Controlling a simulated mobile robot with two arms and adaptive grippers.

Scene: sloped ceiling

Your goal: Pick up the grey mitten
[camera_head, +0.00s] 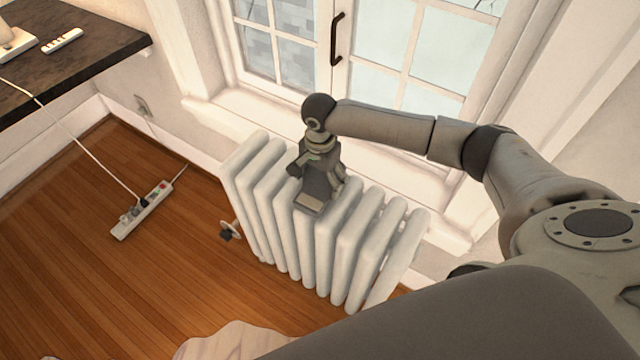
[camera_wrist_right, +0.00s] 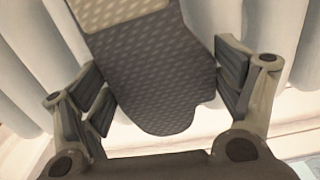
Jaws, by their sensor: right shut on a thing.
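The grey mitten (camera_head: 317,188) is at the top edge of the white radiator (camera_head: 268,185), below the window. Its dark, patterned body (camera_wrist_right: 150,75) fills the middle of the right wrist view, with a paler beige cuff at the top of that picture. My right gripper (camera_head: 321,165) is above the radiator with its fingers on both sides of the mitten, shut on it. The right wrist view shows the fingers (camera_wrist_right: 165,80) at its left and right edges. Whether the mitten still touches the radiator cannot be told. My left gripper is not in view.
A window with a dark handle (camera_head: 337,38) is behind the radiator. A dark tabletop (camera_head: 85,45) is at the upper left. A white power strip (camera_head: 140,212) with a cord lies on the wooden floor (camera_head: 70,270). A radiator valve (camera_head: 230,231) sticks out at the left.

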